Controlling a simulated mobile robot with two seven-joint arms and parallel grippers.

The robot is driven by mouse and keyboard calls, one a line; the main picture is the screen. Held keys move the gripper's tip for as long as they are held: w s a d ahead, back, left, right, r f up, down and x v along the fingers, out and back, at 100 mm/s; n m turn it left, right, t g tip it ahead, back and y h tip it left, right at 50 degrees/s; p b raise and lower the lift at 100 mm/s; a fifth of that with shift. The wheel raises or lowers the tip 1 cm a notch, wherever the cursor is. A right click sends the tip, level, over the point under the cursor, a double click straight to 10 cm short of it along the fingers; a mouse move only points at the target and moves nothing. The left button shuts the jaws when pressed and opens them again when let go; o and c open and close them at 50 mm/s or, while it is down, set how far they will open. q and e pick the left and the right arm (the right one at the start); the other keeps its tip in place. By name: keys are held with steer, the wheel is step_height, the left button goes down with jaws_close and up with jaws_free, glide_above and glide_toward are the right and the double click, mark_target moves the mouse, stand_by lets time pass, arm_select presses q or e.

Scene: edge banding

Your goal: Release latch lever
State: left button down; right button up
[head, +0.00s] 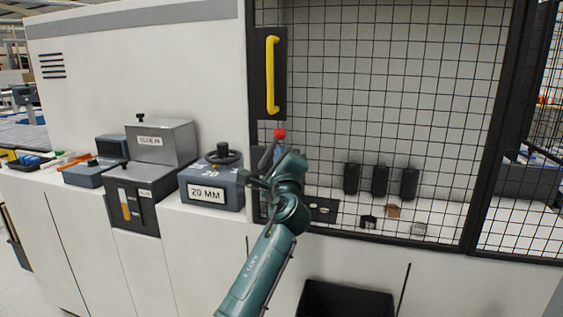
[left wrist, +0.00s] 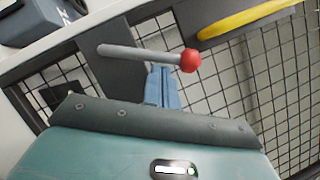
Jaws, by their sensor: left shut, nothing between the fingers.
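The latch lever is a grey rod with a red ball knob (head: 280,133) on the mesh door's frame, below a yellow handle. In the left wrist view the lever's rod (left wrist: 140,53) runs across above my fingers, with the red knob at its right end. My left gripper (head: 278,151) is just below the knob in the head view. Its blue fingers (left wrist: 161,70) are shut with nothing between them, their tips close to the rod. I cannot tell whether they touch it. My right gripper is in neither view.
The yellow door handle (head: 271,74) is above the lever. The black mesh door (head: 400,100) fills the right, with black blocks (head: 380,181) behind it. A blue 20 MM unit (head: 212,187) stands left of my gripper. A black bin (head: 345,301) is below.

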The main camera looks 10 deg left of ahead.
arm_select(q)
steer(key=b+v, duration=0.1)
steer(key=v, duration=1.2)
steer(key=shift+b, duration=0.4)
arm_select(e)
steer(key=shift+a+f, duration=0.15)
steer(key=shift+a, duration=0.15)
arm_select(q)
steer(key=shift+d+f, duration=0.1)
